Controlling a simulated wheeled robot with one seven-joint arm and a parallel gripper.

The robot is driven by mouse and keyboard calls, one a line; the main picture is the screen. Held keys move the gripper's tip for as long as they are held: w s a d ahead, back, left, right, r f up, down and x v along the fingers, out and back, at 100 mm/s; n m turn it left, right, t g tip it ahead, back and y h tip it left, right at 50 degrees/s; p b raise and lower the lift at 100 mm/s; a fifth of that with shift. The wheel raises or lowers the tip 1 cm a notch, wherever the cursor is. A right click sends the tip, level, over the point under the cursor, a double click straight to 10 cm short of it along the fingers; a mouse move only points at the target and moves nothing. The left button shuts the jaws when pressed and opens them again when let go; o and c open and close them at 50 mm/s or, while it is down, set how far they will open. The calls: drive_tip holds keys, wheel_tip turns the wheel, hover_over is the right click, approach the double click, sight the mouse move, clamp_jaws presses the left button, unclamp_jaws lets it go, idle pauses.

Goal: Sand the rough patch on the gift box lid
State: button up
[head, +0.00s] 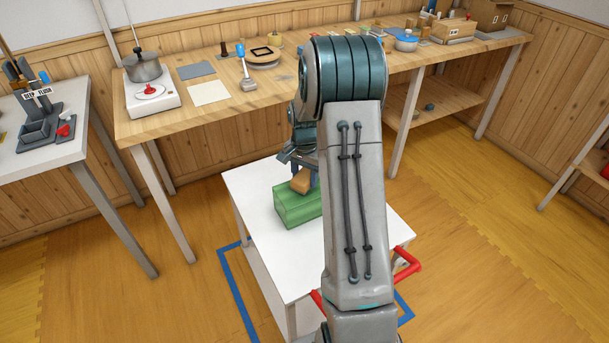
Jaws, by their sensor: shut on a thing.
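A green box (293,207), which looks like the gift box, sits on a small white table (255,192) in front of me. My gripper (304,180) is over the box and points down. It is shut on a tan block (301,182), likely the sanding block, at the box's top. I cannot tell whether the block touches the lid. My arm hides the right part of the box, and no rough patch can be made out.
A long wooden workbench (215,113) stands behind, with a pot (143,67) on a white stove (152,97), a blue-handled tool (244,66) and a blue pot (405,42). Another white table (48,155) is at left. Red handles (407,267) flank the small table. Its left top is bare.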

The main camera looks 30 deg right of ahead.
sight(285, 195)
drive_tip(key=shift+a, duration=0.1)
drive_tip(key=shift+s+a, duration=0.1)
drive_tip(key=shift+a, duration=3.1)
drive_tip(key=shift+f+b, duration=0.75)
drive_tip(key=shift+f, duration=0.15)
drive_tip(key=shift+d, duration=2.25)
drive_tip(key=shift+d, duration=0.1)
drive_tip(key=shift+d+p, duration=0.35)
drive_tip(key=shift+d, duration=1.75)
drive_tip(key=shift+d, duration=0.1)
